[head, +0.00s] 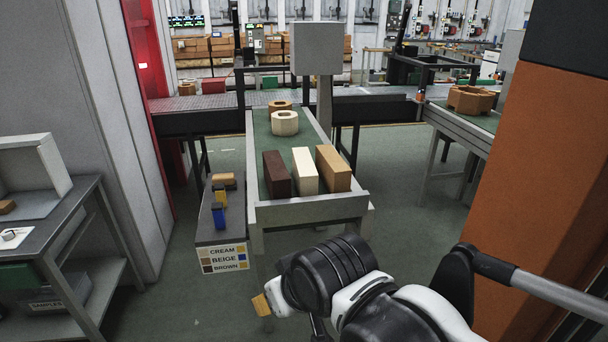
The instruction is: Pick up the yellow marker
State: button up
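My arm fills the lower middle of the head view, to the right of and nearer than the shelf. My gripper's fingers are hidden or not clear. A tan block-like piece (262,304) shows beside my arm's end; I cannot tell whether it is held.
The green conveyor (254,151) carries dark brown (276,174), cream (305,171) and tan (333,168) bricks. A sign (222,258) reading cream, beige, brown hangs on the shelf's front. A grey bench (62,228) stands left; an orange column (530,185) stands close right.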

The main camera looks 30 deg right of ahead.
aim_at(219, 188)
jog(key=i+z, duration=0.15)
jog(key=i, duration=1.4)
